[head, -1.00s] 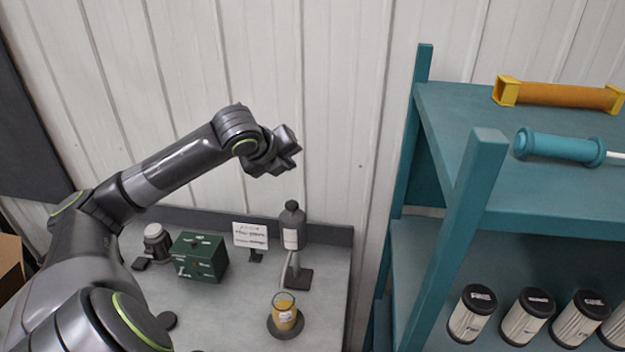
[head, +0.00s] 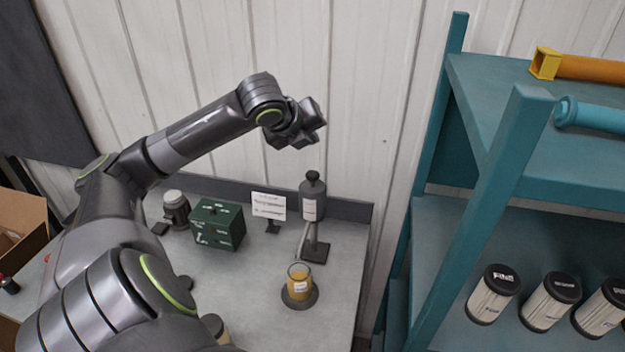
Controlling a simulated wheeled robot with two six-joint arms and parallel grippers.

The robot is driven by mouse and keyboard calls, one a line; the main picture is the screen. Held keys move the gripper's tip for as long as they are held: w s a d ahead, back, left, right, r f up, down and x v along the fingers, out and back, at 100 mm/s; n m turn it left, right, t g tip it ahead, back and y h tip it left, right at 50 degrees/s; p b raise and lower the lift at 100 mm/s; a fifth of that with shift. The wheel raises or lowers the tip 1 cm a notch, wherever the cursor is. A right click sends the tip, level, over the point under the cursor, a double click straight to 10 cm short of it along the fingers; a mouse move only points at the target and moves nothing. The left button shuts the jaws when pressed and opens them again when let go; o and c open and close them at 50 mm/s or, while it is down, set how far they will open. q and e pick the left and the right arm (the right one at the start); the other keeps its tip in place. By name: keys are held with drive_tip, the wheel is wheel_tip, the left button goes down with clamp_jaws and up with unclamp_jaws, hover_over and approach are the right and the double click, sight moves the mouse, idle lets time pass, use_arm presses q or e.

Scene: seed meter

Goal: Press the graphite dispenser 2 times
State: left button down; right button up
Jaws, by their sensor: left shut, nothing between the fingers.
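The graphite dispenser (head: 309,207) is a grey bottle with a white label and a dark knob on top, held upright on a stand with a dark square base. A pale tube runs down from it. A glass jar with yellowish contents (head: 299,285) stands on a dark round base in front of it. My left gripper (head: 312,122) is shut and empty, in the air above the dispenser's knob and apart from it. My right gripper is not in view.
A green box (head: 217,226), a small grey device (head: 176,208) and a white sign (head: 268,206) stand left of the dispenser on the grey table (head: 255,305). A teal shelf (head: 487,190) with several filters rises at the right. A cardboard box (head: 22,228) is at the far left.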

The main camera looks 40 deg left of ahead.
use_arm(q)
drive_tip(key=b, duration=0.4)
hover_over(310, 176)
wheel_tip(310, 176, down, 5)
drive_tip(key=shift+f, duration=0.6)
drive_tip(key=shift+f, duration=0.1)
idle(1.3)
drive_tip(key=shift+f, duration=0.3)
